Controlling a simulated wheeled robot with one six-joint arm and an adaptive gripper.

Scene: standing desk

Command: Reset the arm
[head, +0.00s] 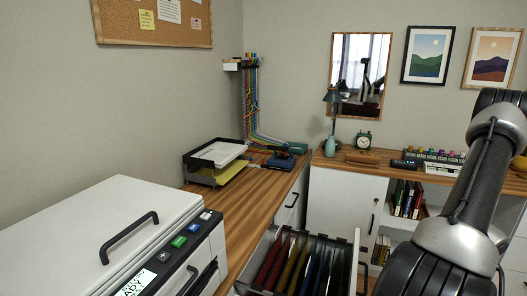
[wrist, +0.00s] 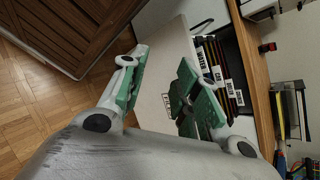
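My gripper (wrist: 160,78) shows in the wrist view with its two green-padded fingers spread apart. I see nothing held between them. Behind the fingers is the white front of a pulled-out file drawer (wrist: 167,60); I cannot tell whether a finger touches it. In the head view my arm (head: 463,205) comes down along the right side, and its gripper is out of the frame. The open drawer (head: 353,262) shows at the bottom middle, holding several coloured hanging folders (head: 300,262). Labelled folder tabs (wrist: 222,75) also show in the wrist view.
A white printer (head: 110,235) stands at the left on the wooden desk (head: 245,205). A paper tray (head: 215,155) sits farther back. A lamp (head: 333,100), clock (head: 362,141) and wooden box (head: 362,158) are on the back counter.

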